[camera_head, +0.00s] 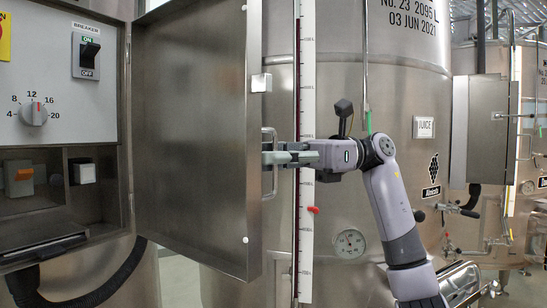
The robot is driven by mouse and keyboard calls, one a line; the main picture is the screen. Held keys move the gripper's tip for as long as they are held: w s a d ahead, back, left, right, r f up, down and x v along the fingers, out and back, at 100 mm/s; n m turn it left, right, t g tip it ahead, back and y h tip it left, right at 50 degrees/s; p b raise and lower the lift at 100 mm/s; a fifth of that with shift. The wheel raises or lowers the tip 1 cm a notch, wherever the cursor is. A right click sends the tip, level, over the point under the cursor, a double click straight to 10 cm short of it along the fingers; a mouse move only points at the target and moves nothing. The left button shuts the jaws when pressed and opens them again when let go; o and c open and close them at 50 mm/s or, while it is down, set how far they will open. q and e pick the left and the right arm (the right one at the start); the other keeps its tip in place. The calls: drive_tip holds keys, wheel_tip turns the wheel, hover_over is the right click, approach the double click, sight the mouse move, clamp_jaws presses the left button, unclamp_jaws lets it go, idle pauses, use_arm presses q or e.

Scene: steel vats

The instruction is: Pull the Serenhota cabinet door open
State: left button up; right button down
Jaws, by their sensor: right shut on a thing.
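The steel cabinet door (192,140) stands open at the left of the head view, swung out with its inner face toward me. A metal handle (272,188) sticks out past the door's free edge on its far side. My right gripper (283,157) reaches in from the right and is shut on this handle, its fingertips partly hidden by the handle and door edge. The cabinet interior (60,110) is exposed. No Serenhota label is readable. My left gripper is not in view.
Inside the cabinet are a breaker switch (88,53), a dial (33,114) and an orange switch (21,176). A black hose (105,287) hangs below. A large steel vat (400,90) with a gauge (350,243) stands behind my right arm. Another cabinet (480,130) is at right.

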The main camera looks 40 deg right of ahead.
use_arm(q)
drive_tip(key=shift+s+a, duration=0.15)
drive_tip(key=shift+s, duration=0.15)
use_arm(e)
drive_tip(key=c, duration=1.7)
unclamp_jaws()
drive_tip(key=shift+s, duration=0.15)
drive_tip(key=shift+d, duration=0.1)
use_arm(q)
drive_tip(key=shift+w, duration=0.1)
use_arm(e)
drive_tip(key=v, duration=1.1)
drive_tip(key=shift+s+d, duration=0.1)
drive_tip(key=shift+d, duration=0.3)
